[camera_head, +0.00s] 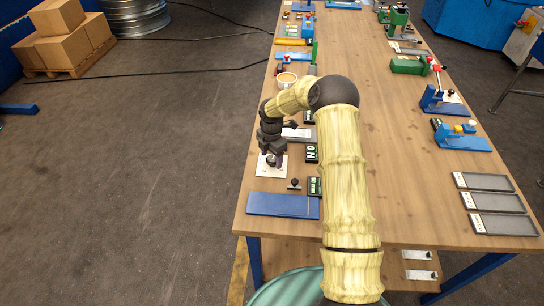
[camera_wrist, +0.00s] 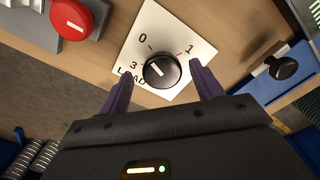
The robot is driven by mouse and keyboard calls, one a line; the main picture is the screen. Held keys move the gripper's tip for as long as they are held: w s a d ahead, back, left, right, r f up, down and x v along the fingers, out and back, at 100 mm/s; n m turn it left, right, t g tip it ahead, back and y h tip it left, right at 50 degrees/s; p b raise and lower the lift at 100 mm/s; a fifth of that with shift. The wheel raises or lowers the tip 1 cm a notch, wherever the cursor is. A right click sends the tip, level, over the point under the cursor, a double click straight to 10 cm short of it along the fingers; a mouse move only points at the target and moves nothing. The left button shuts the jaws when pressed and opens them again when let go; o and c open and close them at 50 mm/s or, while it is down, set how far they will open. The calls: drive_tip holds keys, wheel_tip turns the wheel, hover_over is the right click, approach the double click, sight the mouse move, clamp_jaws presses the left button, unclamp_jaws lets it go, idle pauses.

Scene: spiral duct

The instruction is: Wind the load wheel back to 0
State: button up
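The load wheel is a black round knob (camera_wrist: 162,72) on a white plate marked 0, 1, 3 and LOAD. Its white pointer line seems to point left, toward the 3 side; the exact reading is hard to tell. My gripper (camera_wrist: 161,70) is open, its two dark fingers on the left and right of the knob in the picture, with gaps visible. I cannot tell the height of the fingertips over the plate. In the head view my gripper (camera_head: 272,159) is above the white plate (camera_head: 263,171) at the table's left edge and partly hides the knob.
A red button (camera_wrist: 71,19) on a grey box is left of the plate in the wrist view. A black knob (camera_wrist: 284,68) on a blue base is at right. The wooden table (camera_head: 400,170) holds several other fixtures, including a blue plate (camera_head: 283,205) nearer me.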

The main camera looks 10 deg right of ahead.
sight(272, 159)
drive_tip(key=shift+s+d, duration=0.1)
wheel_tip(272, 159, up, 17)
drive_tip(key=b, duration=0.2)
drive_tip(key=shift+r, duration=0.15)
idle(0.4)
drive_tip(key=s+m+t, duration=0.2)
drive_tip(key=s+m, duration=2.1)
drive_tip(key=s, duration=0.6)
drive_tip(key=shift+s+f+m+t, duration=0.3)
drive_tip(key=shift+s+f, duration=0.05)
idle(0.5)
